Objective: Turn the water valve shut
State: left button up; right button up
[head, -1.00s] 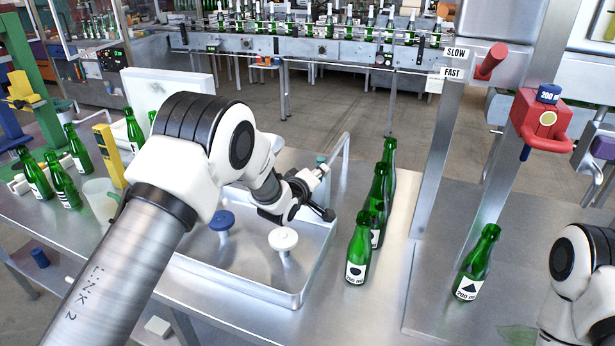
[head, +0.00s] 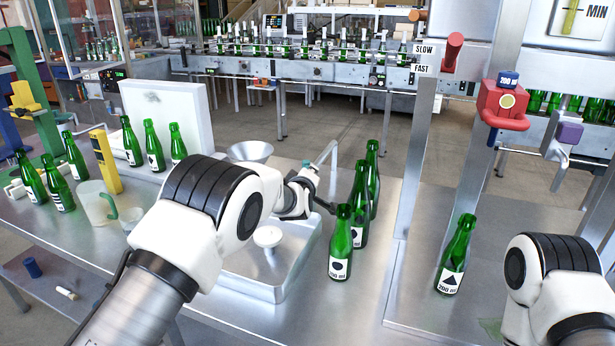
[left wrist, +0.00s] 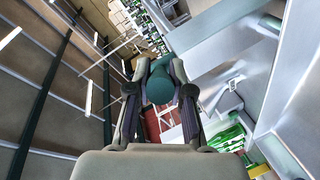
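The water valve is a teal handle (head: 309,164) at the base of the bent metal spout, behind the sink tray (head: 290,287). In the left wrist view the teal handle (left wrist: 160,87) sits between my two fingers, which appear to touch it on both sides. My left gripper (head: 303,182) reaches over the tray to it; in the wrist view its fingers (left wrist: 160,68) look closed around the handle. The handle's lower part is hidden. My right arm shows at the lower right, but its gripper is out of view.
Several green bottles (head: 342,244) stand close to the right of the tray. A white-topped knob (head: 268,237) stands in the tray. A metal funnel (head: 249,152), a jug (head: 97,203) and a yellow post (head: 105,160) are to the left. A bottle (head: 456,254) stands further right.

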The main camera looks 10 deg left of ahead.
pick_arm(q)
jog(key=o, duration=0.4)
jog(key=shift+w, duration=0.1)
jog(key=shift+c, duration=0.2)
